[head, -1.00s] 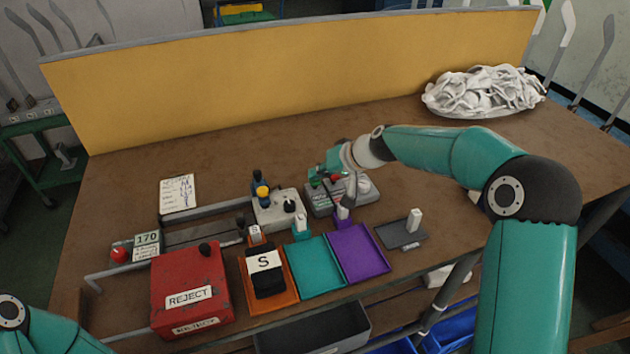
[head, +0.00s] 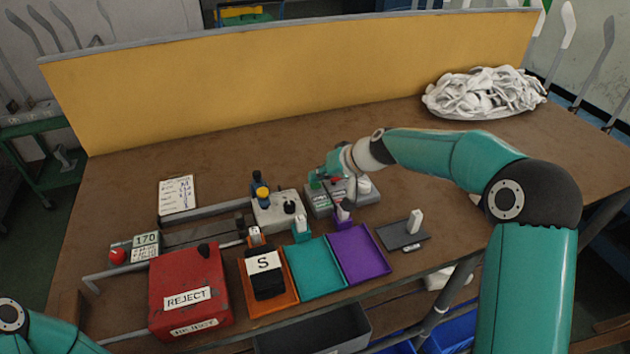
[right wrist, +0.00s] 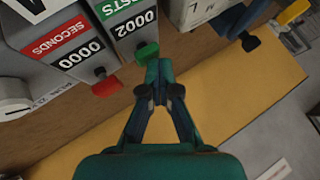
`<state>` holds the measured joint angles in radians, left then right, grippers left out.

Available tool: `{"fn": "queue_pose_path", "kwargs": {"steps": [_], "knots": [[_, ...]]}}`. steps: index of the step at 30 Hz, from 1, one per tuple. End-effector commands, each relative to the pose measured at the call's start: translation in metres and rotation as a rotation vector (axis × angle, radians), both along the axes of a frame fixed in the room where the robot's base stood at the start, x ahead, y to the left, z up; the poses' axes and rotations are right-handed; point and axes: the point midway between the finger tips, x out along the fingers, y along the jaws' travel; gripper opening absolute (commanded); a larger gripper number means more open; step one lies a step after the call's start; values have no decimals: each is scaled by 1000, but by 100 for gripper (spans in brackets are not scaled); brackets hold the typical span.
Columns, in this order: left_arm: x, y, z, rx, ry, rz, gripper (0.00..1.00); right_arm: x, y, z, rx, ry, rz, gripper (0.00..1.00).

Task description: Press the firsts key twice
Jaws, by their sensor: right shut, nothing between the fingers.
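The counter box (head: 318,201) stands on the table in the middle of the head view, partly hidden by my right gripper. In the right wrist view, one counter has a green label ending in "STS", reads 0002 (right wrist: 134,24) and has a green key (right wrist: 147,53). Beside it, the SECONDS counter (right wrist: 75,53) reads 0000 and has a red key (right wrist: 106,86). My right gripper (head: 322,174) is shut and empty. Its fingertips (right wrist: 160,70) are close beside the green key; I cannot tell if they touch. My left gripper is out of view.
A red REJECT box (head: 190,285), an orange tray (head: 283,303) with a dark item marked S, a teal tray (head: 315,268) and a purple tray (head: 358,253) line the front edge. A white sock pile (head: 484,92) lies at the back right.

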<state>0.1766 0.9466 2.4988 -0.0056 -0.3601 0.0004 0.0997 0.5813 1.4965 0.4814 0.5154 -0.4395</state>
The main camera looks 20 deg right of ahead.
Motion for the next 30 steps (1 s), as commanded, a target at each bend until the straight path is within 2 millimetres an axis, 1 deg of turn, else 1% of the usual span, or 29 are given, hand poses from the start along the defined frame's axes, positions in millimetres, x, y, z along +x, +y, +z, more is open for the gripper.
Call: {"fn": "queue_pose_path", "kwargs": {"steps": [12, 25, 30], "knots": [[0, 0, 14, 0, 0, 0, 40, 0, 1, 20, -1, 0, 1, 0], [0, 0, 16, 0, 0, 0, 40, 0, 1, 22, 0, 0, 0, 0], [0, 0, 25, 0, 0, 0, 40, 0, 1, 35, 1, 0, 1, 0]]}}
